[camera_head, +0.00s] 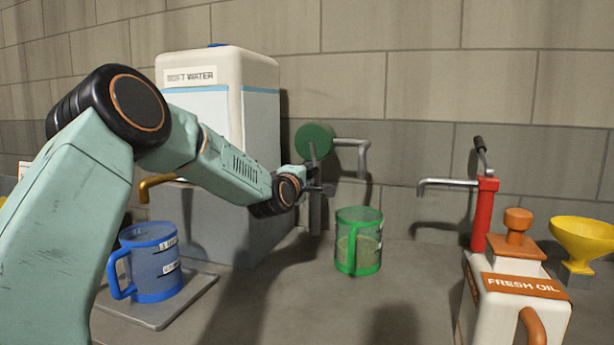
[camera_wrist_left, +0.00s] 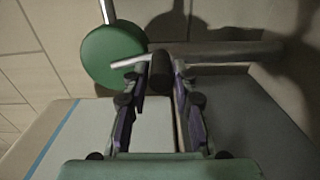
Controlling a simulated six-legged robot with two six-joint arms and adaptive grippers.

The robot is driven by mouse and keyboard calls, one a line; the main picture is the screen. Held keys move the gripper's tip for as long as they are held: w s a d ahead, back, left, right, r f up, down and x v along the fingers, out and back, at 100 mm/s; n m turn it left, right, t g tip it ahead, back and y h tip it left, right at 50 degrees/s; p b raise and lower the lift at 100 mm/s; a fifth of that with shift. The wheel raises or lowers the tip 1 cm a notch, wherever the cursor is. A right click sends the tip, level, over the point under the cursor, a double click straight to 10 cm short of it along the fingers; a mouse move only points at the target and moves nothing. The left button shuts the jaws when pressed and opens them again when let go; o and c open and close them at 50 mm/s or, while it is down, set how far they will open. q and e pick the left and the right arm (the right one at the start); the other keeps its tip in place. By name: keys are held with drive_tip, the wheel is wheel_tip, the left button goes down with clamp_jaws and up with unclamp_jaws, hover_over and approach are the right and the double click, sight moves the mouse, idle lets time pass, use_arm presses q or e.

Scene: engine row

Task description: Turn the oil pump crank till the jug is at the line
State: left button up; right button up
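The green round oil pump (camera_head: 314,141) is near the back wall, with a grey spout (camera_head: 352,143) to its right. It also shows in the left wrist view (camera_wrist_left: 112,58). My left gripper (camera_head: 320,188) is in front of and just below the pump. In the left wrist view, its fingers (camera_wrist_left: 162,75) are on both sides of the black crank handle (camera_wrist_left: 160,70) and look closed on it. The green jug (camera_head: 359,228) stands upright on the counter below the spout. Pale oil (camera_head: 358,252) fills its lower part; I cannot make out the line clearly. My right gripper is out of view.
A blue jug (camera_head: 150,262) stands on a grey plate (camera_head: 190,303) below a brass tap, by the soft water tank (camera_head: 262,100). A red hand pump (camera_head: 485,215), a fresh oil can (camera_head: 515,310) and a yellow funnel (camera_head: 583,238) stand at right.

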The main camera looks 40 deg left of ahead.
use_arm(q)
drive_tip(key=o, duration=0.4)
drive_tip(key=shift+w, duration=0.1)
drive_tip(key=shift+s, duration=0.25)
drive_tip(key=v, duration=1.1)
drive_tip(key=shift+s+d, duration=0.2)
drive_tip(key=shift+s, duration=0.1)
drive_tip(key=shift+s, duration=0.1)
